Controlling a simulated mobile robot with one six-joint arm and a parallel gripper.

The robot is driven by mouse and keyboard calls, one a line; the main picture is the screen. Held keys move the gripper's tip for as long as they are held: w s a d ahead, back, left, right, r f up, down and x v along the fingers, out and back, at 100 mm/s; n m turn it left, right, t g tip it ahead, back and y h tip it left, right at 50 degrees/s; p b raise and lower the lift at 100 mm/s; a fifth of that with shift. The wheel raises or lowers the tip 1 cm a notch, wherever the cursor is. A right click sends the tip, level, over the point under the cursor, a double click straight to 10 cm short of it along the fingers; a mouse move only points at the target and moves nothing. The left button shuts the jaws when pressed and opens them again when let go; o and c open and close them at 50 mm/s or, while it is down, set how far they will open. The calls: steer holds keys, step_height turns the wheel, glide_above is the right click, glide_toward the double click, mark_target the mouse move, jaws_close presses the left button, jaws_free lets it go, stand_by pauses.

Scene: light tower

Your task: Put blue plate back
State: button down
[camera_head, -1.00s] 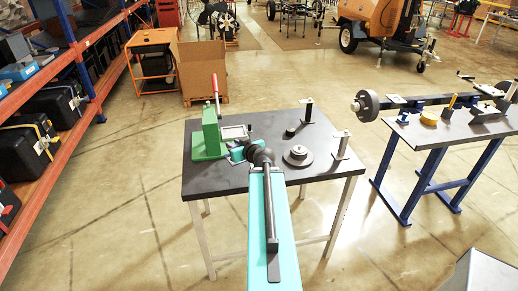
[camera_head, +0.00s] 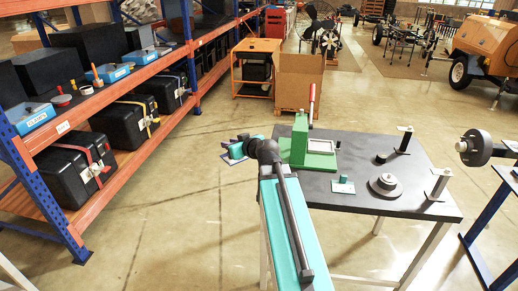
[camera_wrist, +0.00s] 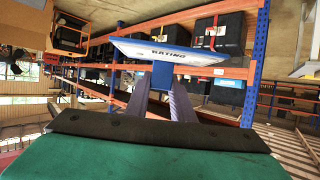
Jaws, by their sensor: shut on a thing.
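My gripper (camera_wrist: 165,100) is shut on the blue plate (camera_wrist: 190,53). In the wrist view the plate has a pale face with dark lettering that seems to read "RATING", a blue edge and a blue tab between the two fingers. In the head view my gripper (camera_head: 234,150) is off the left edge of the black table, over the floor between table and shelf. The plate is too small and partly hidden there to make out clearly.
An orange and blue shelf (camera_head: 155,72) at the left holds black cases (camera_head: 70,165) and blue trays (camera_head: 110,72). The black table (camera_head: 350,198) carries a green press (camera_head: 300,140), a round flanged part (camera_head: 385,185) and small stands. Open floor lies between shelf and table.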

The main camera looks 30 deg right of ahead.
steer(key=w+a+r+b, duration=0.1)
steer(key=w+a+r, duration=0.1)
steer(key=a, duration=0.8)
steer(key=w+a+r+h+b, duration=0.1)
steer(key=a+r+b, duration=0.1)
steer(key=a, duration=0.9)
steer(key=shift+w+a+r+m, duration=0.3)
steer(key=shift+w+r+m, duration=0.1)
steer(key=shift+r, duration=0.2)
